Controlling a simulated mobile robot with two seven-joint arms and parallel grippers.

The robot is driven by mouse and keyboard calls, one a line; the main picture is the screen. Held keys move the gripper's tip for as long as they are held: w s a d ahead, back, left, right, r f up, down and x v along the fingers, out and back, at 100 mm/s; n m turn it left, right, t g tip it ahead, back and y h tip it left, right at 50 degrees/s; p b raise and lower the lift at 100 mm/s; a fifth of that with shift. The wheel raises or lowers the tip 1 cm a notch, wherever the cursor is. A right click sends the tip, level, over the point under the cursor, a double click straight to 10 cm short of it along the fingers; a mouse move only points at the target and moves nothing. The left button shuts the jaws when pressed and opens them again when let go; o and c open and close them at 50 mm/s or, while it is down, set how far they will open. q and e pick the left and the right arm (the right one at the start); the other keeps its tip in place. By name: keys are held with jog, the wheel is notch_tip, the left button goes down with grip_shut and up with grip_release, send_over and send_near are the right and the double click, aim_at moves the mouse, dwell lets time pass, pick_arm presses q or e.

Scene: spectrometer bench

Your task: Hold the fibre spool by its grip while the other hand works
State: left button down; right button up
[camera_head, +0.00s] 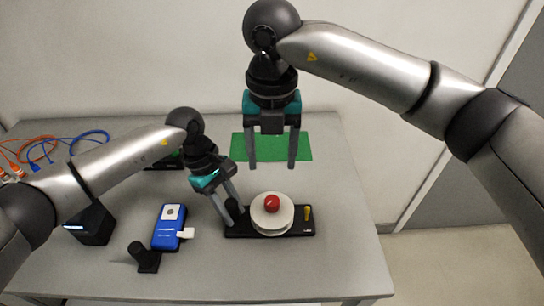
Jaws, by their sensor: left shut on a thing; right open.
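The fibre spool is a white disc (262,219) with a red knob (272,203) on top, on a black base (290,232) at the middle of the table. My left gripper (236,215) reaches down to the base's left end, its fingers closed around a dark upright piece there that looks like the grip. The fingers hide most of that piece. My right gripper (272,164) is open and empty, pointing down above the table behind the spool, over the green mat (308,147) in the picture.
A small yellow piece (308,213) stands at the base's right end. A blue handheld device (168,229) with a white tab, a black stand (144,257) and a dark box (90,226) lie to the left. Orange and blue cables (62,142) lie at the back left. The table's right front is clear.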

pick_arm(q)
jog(key=c, duration=0.5)
grip_release()
